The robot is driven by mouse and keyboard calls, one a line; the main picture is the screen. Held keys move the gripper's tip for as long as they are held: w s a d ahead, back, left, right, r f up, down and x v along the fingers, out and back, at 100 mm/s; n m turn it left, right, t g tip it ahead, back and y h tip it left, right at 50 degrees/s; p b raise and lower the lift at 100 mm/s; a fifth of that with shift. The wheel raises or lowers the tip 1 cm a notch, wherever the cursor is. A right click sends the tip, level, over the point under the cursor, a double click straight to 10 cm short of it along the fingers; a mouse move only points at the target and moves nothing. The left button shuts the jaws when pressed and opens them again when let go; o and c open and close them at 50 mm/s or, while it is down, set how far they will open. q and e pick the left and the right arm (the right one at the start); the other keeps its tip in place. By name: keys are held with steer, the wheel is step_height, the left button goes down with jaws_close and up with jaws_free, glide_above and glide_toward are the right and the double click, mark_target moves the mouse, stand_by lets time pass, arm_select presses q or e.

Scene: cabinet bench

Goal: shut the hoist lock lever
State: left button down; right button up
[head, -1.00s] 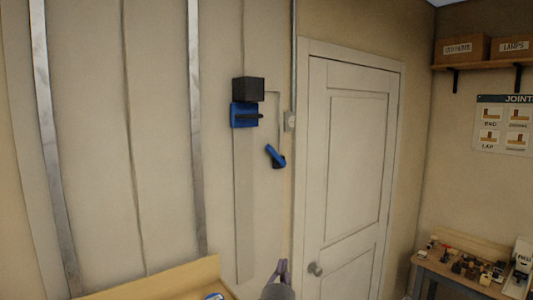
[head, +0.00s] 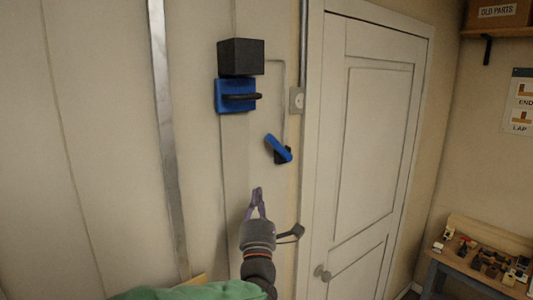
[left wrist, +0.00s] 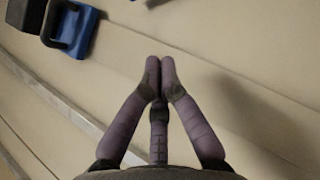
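A blue lever (head: 279,149) on a small black mount sits on the wall left of the door, tilted with its upper end to the left. Above left is a blue plate (head: 222,96) with a black bar handle (head: 242,97), under a black box (head: 241,57). I cannot tell from labels which is the hoist lock lever. My left gripper (head: 257,190) is below both, apart from them, pointing up. In the left wrist view its purple fingertips (left wrist: 160,66) meet with nothing between them. The blue plate shows there at top left (left wrist: 82,33). My right gripper is not in view.
A workbench (head: 455,262) with small items stands at far right. The wall around the lever is clear.

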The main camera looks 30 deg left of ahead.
mark_target(279, 147)
arm_select(q)
steer(key=p+x, duration=0.1)
steer(key=x, duration=0.3)
steer(key=d+p+x, duration=0.1)
steer(key=p+x, duration=0.1)
steer(key=x, duration=0.2)
steer(key=r+p+x, duration=0.1)
steer(key=x, duration=0.3)
steer(key=shift+w+d, duration=0.25)
steer(key=shift+d, duration=0.05)
steer(key=shift+w+d+r+p, duration=0.15)
steer(key=shift+w+r+p, duration=0.2)
steer(key=shift+p, duration=0.05)
